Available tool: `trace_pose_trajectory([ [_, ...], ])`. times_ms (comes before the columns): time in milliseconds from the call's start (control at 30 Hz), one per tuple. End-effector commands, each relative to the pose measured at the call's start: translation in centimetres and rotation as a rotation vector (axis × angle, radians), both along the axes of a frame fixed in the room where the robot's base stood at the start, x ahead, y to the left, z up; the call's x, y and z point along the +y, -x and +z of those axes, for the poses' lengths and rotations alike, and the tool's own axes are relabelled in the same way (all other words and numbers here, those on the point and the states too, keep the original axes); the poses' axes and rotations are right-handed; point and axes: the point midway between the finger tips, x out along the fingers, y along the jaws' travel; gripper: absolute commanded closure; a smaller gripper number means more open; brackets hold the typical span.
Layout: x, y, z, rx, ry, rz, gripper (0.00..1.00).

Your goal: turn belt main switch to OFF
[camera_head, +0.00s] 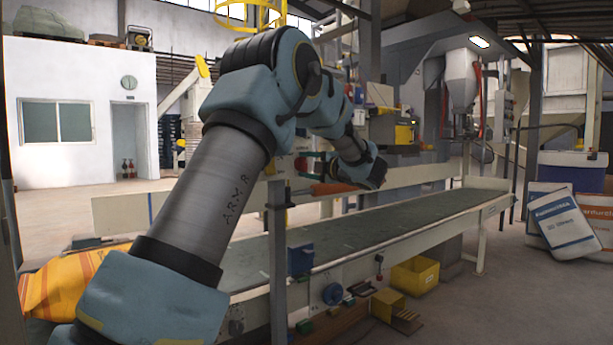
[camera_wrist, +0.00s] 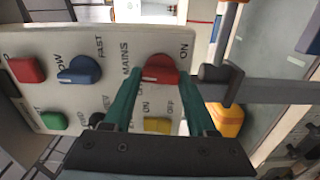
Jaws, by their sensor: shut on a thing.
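In the wrist view, a pale control panel (camera_wrist: 25,95) carries several coloured knobs. The red main switch knob (camera_wrist: 160,69) has MAINS printed to its left and ON to its right; the lettering at its lower left is partly hidden by a finger. My gripper (camera_wrist: 161,80) is shut on this red knob, with one green finger on each side. Which mark the knob points to I cannot tell for sure.
A blue knob (camera_wrist: 79,70) marked FAST and another red knob (camera_wrist: 27,69) sit left of the switch. A yellow knob (camera_wrist: 157,125) lies just below, between my fingers. A grey bar (camera_wrist: 265,92) is close on the right.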

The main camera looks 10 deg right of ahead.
Motion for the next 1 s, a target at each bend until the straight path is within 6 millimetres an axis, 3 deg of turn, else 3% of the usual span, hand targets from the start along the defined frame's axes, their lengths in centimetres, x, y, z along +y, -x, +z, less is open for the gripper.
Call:
trace_pose_trajectory([
  [667,-0.10,0.03,-0.14,-0.025,0.061,-0.002,0.98],
  [700,-0.10,0.03,-0.14,-0.025,0.061,-0.002,0.41],
  [933,-0.06,0.02,-0.09,-0.026,0.060,-0.001,0.16],
  [1000,-0.05,0.01,-0.08,-0.026,0.060,-0.001,0.12],
])
